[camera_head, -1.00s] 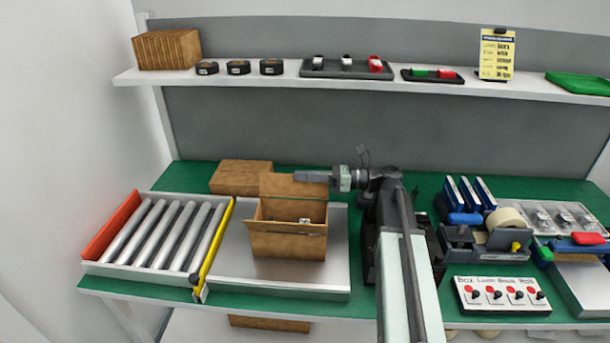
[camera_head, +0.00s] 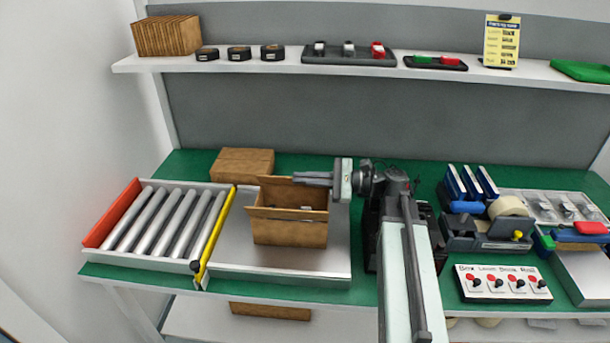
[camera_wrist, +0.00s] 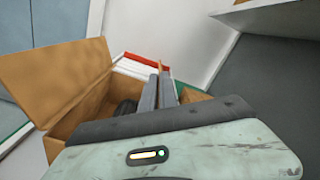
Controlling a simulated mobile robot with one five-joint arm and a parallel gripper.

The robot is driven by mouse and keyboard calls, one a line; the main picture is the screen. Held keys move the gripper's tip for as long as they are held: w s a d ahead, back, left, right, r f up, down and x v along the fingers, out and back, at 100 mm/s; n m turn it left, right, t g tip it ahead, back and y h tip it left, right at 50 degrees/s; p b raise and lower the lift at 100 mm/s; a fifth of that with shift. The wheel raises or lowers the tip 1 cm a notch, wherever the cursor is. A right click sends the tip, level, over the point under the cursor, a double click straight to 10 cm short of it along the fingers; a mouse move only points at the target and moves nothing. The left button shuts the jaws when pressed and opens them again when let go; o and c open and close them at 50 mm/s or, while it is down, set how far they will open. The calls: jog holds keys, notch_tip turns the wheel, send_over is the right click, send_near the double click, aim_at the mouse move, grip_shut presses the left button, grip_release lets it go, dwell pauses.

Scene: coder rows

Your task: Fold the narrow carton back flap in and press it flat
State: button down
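The open brown carton (camera_head: 289,232) stands on the metal plate. Its back flap (camera_head: 275,188) rises behind the opening, its right part behind my gripper. My gripper (camera_head: 296,179) reaches in from the right at the carton's back, level with the upper part of this flap. In the wrist view, the fingers of my gripper (camera_wrist: 160,78) lie side by side and look shut. A thin brown edge shows just past their tips; I cannot tell whether they touch it. A large carton flap (camera_wrist: 55,75) stands at the left there. Something small and dark lies inside the carton.
The metal plate (camera_head: 225,258) has bare room left of the carton. A roller conveyor (camera_head: 165,222) with a yellow edge lies further left. A flat brown box (camera_head: 243,163) lies behind. A tape dispenser (camera_head: 485,232) and button panel (camera_head: 502,284) are right of my arm.

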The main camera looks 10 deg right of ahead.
jog(key=n, duration=0.1)
jog(key=s+f+n+b, duration=0.1)
jog(key=n, duration=0.1)
jog(key=f+n, duration=0.1)
jog(key=shift+s+a+n+b, duration=0.25)
jog(key=shift+s+n+b, duration=0.05)
jog(key=shift+s+b, duration=0.05)
dwell(0.4)
jog(key=c, duration=1.6)
grip_release()
jog(key=shift+c, duration=0.2)
